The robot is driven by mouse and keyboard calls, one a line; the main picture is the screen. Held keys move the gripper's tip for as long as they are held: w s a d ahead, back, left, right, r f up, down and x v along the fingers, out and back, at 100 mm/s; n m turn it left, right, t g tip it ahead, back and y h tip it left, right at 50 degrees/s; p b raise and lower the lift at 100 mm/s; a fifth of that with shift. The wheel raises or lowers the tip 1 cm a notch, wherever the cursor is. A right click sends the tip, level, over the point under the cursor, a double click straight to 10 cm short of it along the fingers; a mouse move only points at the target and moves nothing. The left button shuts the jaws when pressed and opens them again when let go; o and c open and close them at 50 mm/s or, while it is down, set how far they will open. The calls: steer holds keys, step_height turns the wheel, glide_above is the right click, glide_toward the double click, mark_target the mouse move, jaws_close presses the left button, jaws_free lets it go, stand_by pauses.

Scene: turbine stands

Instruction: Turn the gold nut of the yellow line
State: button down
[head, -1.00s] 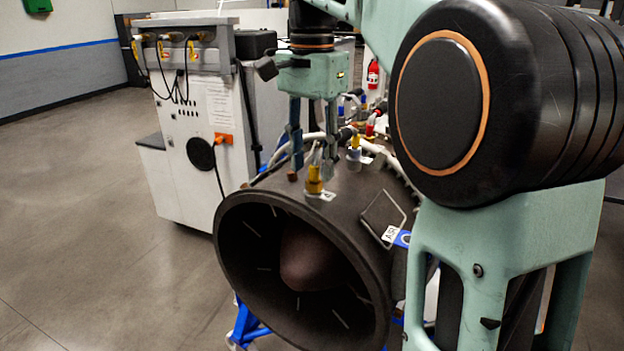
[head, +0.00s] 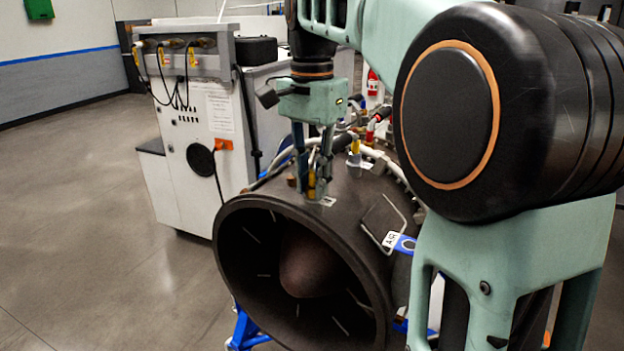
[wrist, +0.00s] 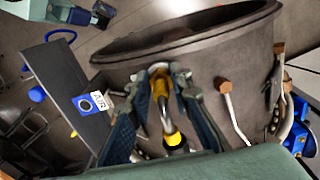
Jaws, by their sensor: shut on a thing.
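The dark turbine casing (head: 345,215) lies with its round mouth toward me. On its top stands a fitting of the yellow line with a gold nut (wrist: 158,73); in the head view this yellow fitting (head: 311,180) shows only as a sliver between the fingers. My gripper (head: 312,195) points down over it and is shut on the gold nut. In the wrist view my gripper (wrist: 162,76) has one fingertip on each side of the nut. The yellow-banded line (wrist: 174,139) runs from the nut back toward the camera, between the fingers.
Another yellow fitting (head: 355,146) and a red one (head: 371,132) stand close behind, among white hoses. A brown-capped bent tube (wrist: 224,86) is beside the gripper. A white cart (head: 200,150) stands behind left. The floor at left is clear.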

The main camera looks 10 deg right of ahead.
steer(key=shift+r+n+p, duration=0.1)
steer(key=shift+n+p, duration=0.75)
steer(key=shift+n, duration=0.45)
steer(key=shift+d+n+p, duration=0.15)
steer(key=shift+n+p, duration=0.85)
steer(key=shift+n, duration=1.3)
steer(key=c, duration=1.7)
jaws_free()
steer(key=shift+c, duration=0.2)
step_height(320, 180, up, 12)
